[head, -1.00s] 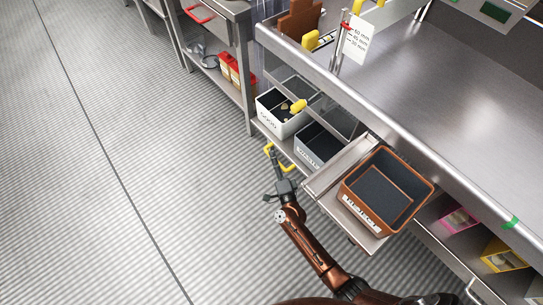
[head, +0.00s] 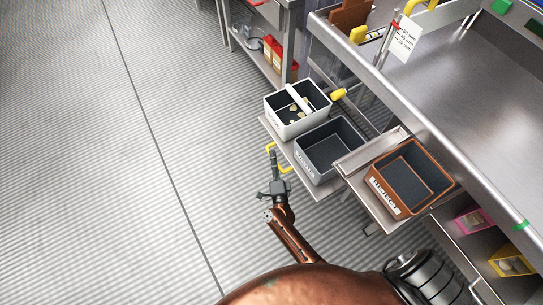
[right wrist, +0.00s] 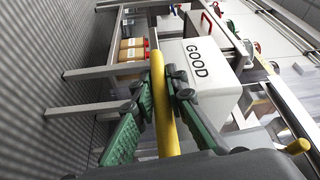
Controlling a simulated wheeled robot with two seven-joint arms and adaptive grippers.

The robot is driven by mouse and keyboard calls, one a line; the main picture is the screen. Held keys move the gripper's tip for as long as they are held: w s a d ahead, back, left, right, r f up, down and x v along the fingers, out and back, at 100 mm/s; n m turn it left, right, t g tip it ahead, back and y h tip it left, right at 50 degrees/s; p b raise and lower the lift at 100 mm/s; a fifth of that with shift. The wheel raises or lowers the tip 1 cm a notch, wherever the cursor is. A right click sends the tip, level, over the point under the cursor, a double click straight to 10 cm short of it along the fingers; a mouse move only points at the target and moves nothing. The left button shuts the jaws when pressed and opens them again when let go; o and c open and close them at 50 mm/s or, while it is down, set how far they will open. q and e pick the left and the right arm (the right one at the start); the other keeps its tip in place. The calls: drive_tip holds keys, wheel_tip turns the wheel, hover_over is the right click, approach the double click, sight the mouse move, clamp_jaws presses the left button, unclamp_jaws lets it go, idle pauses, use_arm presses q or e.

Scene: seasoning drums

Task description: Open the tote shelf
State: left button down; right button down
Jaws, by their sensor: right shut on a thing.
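The tote shelf (head: 285,148) is a metal pull-out shelf that sticks out from under the steel table. It carries a white tote (head: 298,127) with small pieces inside and a grey tote (head: 317,166). The shelf's yellow handle (head: 270,150) is on its front edge, and its bar (right wrist: 166,125) runs between my fingers in the right wrist view. My right gripper (head: 273,163) is shut on this handle; its green fingertips (right wrist: 160,90) lie on both sides of the bar. The white tote, marked GOOD (right wrist: 208,97), stands behind the bar. My left gripper is out of view.
A brown tote (head: 378,199) sits on another pulled-out tray to the right. The steel table edge (head: 430,110) overhangs the shelves. Pink and yellow bins (head: 511,262) stand at lower right. A rack with red-capped containers is at the back. Floor at left is clear.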

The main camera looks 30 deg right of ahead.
drive_tip(key=shift+a, duration=0.1)
drive_tip(key=c, duration=1.9)
unclamp_jaws()
drive_tip(key=shift+c, duration=0.2)
